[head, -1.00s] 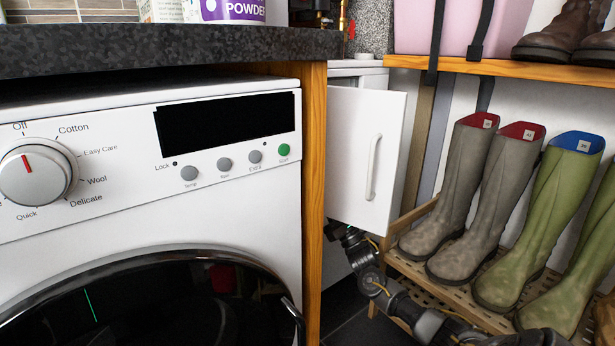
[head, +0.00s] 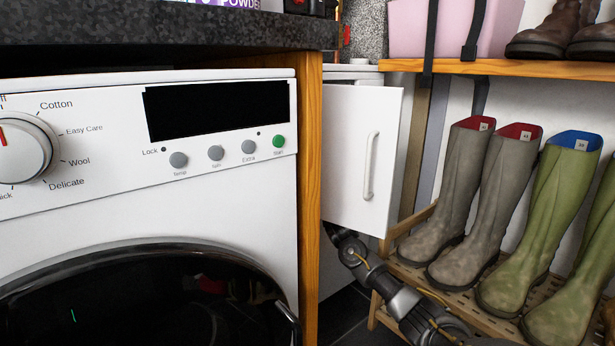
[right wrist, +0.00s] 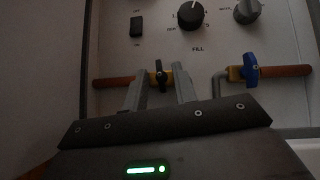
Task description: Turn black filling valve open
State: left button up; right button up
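In the right wrist view a small black valve handle (right wrist: 159,76) sits on a brass body in a horizontal copper pipe (right wrist: 113,83) on a pale panel. The handle looks roughly upright, across the pipe, but it is dim. My right gripper (right wrist: 160,73) is open, its two grey fingers on either side of the handle. I see gaps between handle and fingers; I cannot tell how deep the fingers reach. In the head view my right arm passes under the open white cabinet door (head: 364,160), which hides the gripper and the valve. My left gripper is not in view.
A blue valve (right wrist: 250,68) is right of the black one, below a "FILL" label and knobs (right wrist: 190,15). In the head view the washing machine (head: 160,200) stands left, and a wooden rack (head: 398,268) with several wellies stands close on the right.

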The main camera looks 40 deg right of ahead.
jog(key=shift+c, duration=0.3)
grip_shut()
